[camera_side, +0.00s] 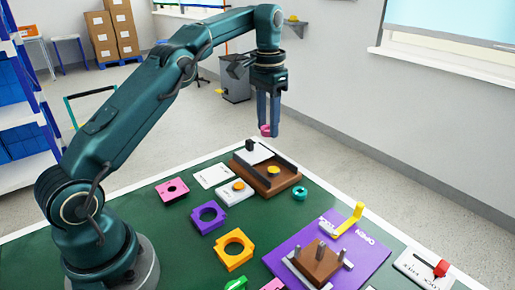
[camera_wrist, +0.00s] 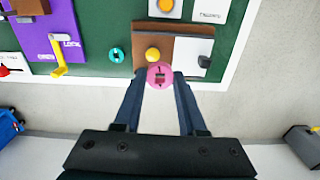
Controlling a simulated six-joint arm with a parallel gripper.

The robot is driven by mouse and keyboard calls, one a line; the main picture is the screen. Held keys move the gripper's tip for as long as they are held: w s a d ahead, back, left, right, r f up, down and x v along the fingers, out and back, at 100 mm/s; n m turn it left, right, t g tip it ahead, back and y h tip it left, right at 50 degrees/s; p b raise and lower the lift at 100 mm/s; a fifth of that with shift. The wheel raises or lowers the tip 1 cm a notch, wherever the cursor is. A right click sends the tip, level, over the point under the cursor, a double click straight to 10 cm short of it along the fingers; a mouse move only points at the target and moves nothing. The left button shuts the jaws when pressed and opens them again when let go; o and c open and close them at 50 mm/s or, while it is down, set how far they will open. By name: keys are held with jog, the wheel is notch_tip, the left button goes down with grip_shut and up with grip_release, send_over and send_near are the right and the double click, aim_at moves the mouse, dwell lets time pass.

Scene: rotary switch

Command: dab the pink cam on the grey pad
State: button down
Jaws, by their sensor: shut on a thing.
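My gripper (camera_side: 268,124) is shut on the pink cam (camera_side: 265,130), a small round piece held at the fingertips. In the wrist view the cam (camera_wrist: 160,76) shows its round face with a dark slot and mark, between my fingers. It is held in the air, clear of the table, near the back edge by the brown tray (camera_side: 290,176). A pale plate (camera_side: 257,155) with a dark block on it lies at the tray's back left; it also shows in the wrist view (camera_wrist: 188,55). I cannot tell for sure whether this is the grey pad.
A yellow knob (camera_side: 273,170) stands in the tray. A teal ring (camera_side: 299,193) lies to its right, and a white plate (camera_side: 235,192) with an orange knob in front. Purple (camera_side: 207,216) and orange (camera_side: 233,250) pieces lie nearer. A purple panel (camera_side: 362,251) is at right.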

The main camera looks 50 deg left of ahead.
aim_at(274, 169)
jog(key=f, duration=0.1)
jog(key=w+d+f, duration=0.1)
jog(key=shift+w+f, duration=0.1)
jog(key=shift+f, duration=0.2)
jog(key=shift+d+f, duration=0.15)
jog(key=shift+f, duration=2.9)
jog(key=shift+f, duration=0.6)
jog(key=shift+r, duration=3.5)
